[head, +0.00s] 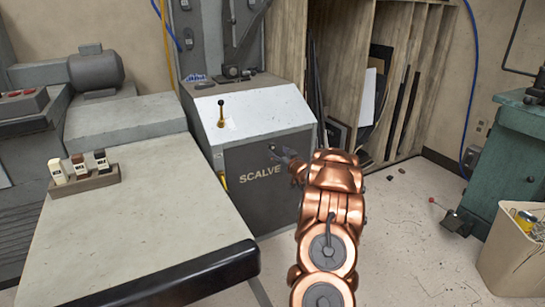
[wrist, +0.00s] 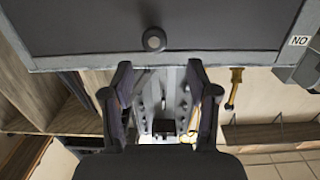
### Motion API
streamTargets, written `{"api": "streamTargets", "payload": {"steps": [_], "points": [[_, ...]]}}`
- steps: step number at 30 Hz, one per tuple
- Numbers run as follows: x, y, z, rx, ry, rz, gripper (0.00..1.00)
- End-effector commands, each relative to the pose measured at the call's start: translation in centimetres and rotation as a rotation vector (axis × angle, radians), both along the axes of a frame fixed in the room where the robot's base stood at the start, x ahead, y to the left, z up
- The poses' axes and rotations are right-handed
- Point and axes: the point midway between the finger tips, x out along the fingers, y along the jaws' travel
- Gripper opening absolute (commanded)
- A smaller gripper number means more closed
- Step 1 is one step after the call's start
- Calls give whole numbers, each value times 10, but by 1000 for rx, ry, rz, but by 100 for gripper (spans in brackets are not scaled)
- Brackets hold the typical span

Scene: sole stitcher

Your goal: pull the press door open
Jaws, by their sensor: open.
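The press door is the dark front panel (head: 250,195) lettered "SCALVE" on the grey press cabinet, and it looks shut. In the wrist view the dark panel (wrist: 80,25) fills the top, with a round grey knob (wrist: 153,40) near its pale edge. My gripper (head: 281,154) is at the panel's upper right in the head view, and my copper arm hides part of the panel. In the wrist view my gripper (wrist: 160,75) has its fingers spread and nothing between them. The knob lies just beyond the fingertips, roughly centred between them; I see no contact.
A brass lever (head: 221,112) stands on the cabinet's sloping top. A grey table (head: 150,205) with a wooden holder of small bottles (head: 84,178) is at the left. Wooden racks (head: 345,60) stand behind at the right. A teal machine (head: 500,150) and beige bin (head: 515,250) are far right. Floor between is mostly clear.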

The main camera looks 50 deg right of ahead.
Motion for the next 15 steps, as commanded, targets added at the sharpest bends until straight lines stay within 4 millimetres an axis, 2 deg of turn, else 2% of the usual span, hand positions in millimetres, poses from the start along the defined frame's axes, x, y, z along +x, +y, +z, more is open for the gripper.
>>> {"api": "streamTargets", "payload": {"steps": [1, 7, 15], "points": [[-3, -4, -9, -1, -12, 4, 59], [-3, -8, -14, -4, -33, 15, 59], [22, -14, -14, -6, -32, 16, 59]]}}
